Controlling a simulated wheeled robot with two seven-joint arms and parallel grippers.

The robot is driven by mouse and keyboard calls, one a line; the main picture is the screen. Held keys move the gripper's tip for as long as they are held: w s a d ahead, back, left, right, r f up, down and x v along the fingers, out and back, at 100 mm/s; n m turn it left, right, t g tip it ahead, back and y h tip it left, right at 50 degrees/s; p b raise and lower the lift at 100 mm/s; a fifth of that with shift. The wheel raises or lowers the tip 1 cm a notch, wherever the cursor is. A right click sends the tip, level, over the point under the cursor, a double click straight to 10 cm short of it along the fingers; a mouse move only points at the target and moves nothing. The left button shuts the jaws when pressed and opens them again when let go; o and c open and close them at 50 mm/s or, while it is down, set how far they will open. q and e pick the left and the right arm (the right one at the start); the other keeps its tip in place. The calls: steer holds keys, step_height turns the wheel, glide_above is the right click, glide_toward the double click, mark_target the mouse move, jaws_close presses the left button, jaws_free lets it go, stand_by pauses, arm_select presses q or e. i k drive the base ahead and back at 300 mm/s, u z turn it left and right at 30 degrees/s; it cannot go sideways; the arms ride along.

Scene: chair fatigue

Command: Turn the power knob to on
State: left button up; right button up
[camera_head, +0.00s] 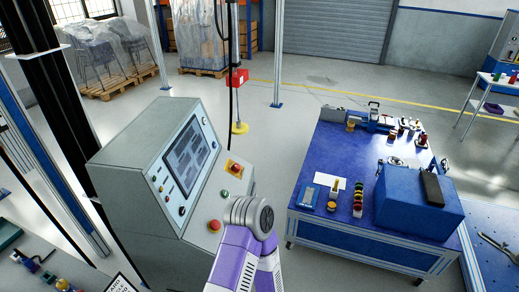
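A grey control console (135,150) stands left of centre, with a screen (188,155) on its sloped face. A red switch on a yellow plate (235,168) sits at the right end of its lower ledge. A green button (225,193) and a red button (214,225) are on the same ledge. A dark round control (181,211) is low on the sloped face. I cannot tell by any label which control is the power knob, or its setting. A purple and grey link of my arm rises from the bottom centre beside the ledge. Neither gripper shows.
A blue workbench (330,160) with tools, small parts and a blue box (420,205) stands to the right. A red box (237,78) is on a pole behind the console. Open grey floor lies between console and workbench. A grey table edge is at bottom left.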

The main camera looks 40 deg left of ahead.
mark_target(236, 168)
steer(key=i, duration=1.55)
steer(key=u, duration=3.4)
